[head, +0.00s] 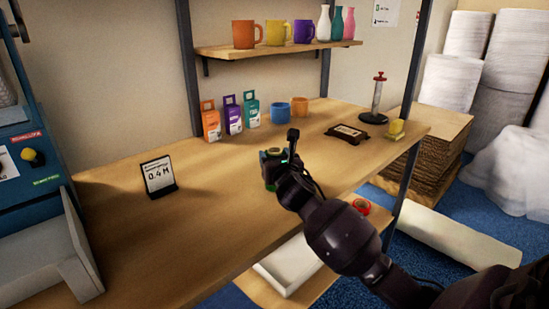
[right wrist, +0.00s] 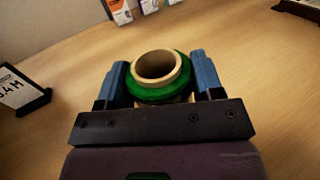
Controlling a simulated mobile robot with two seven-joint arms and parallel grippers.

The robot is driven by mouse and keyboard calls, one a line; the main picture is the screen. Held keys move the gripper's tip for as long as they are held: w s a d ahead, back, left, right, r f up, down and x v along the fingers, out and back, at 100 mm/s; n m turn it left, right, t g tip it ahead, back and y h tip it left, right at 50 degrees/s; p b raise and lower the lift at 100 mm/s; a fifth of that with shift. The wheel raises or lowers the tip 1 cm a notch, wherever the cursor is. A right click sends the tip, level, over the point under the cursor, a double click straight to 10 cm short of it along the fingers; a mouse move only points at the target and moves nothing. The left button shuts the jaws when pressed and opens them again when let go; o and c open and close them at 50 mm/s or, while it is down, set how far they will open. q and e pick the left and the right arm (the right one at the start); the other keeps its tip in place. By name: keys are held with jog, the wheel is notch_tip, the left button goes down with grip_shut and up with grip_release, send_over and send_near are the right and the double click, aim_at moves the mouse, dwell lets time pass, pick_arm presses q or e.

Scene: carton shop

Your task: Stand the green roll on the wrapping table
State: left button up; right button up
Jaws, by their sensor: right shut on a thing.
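The green roll (right wrist: 160,80) is a short green ring with a pale cardboard core, seen from above in the right wrist view. My right gripper (right wrist: 162,85) is shut on it, with one blue finger on each side. In the head view the green roll (head: 271,155) is mostly hidden by my right gripper (head: 272,166), over the middle of the wrapping table (head: 225,205). The core's open end faces up toward the wrist camera. I cannot tell whether the roll touches the tabletop. My left gripper is not in view.
A 0.4 M sign (head: 158,176) stands to the left on the table. A red roll (head: 361,206) is near my right arm. Bare tabletop surrounds the green roll.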

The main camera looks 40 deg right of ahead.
jog(key=o, duration=1.1)
jog(key=shift+f, duration=0.1)
jog(key=shift+c, duration=0.2)
jog(key=shift+s+a+r, duration=0.15)
jog(key=shift+s+r, duration=0.05)
jog(key=shift+s, duration=0.1)
jog(key=p+v, duration=0.2)
jog(key=v, duration=0.9)
jog(key=shift+s, duration=0.2)
jog(key=shift+f, duration=0.15)
